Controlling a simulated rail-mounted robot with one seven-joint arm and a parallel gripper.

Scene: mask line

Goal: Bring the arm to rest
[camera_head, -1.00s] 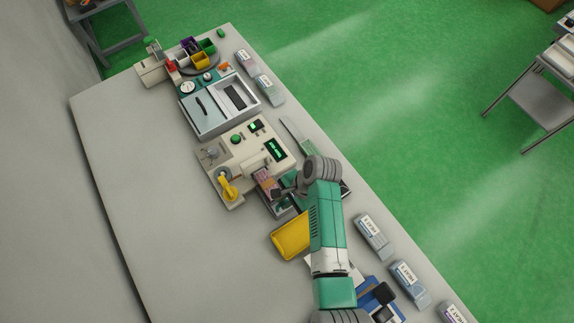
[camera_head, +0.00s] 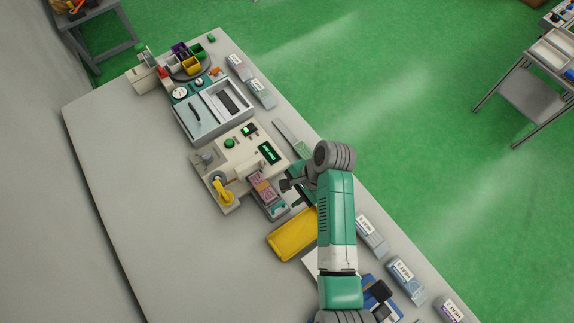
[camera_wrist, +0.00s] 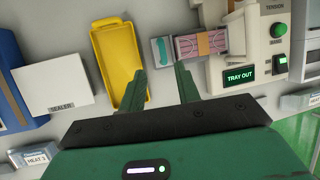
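My gripper (camera_head: 288,185) is at the end of my green and grey arm, above the right edge side of the bench. In the wrist view my gripper (camera_wrist: 162,82) has its two green fingers apart, with no object held between them. A pink, banded pack (camera_head: 263,189) lies on the tray side of the cream machine (camera_head: 240,160), beside my gripper and apart from it. In the wrist view the pack (camera_wrist: 201,43) lies ahead of the right finger, next to the machine's "TRAY OUT" display (camera_wrist: 240,74).
A yellow tray (camera_head: 292,236) lies near my gripper. A white box marked "SEALER" (camera_wrist: 55,92) is at left in the wrist view. Grey labelled packs (camera_head: 370,238) line the bench's right edge. The bench's left side (camera_head: 110,170) is bare.

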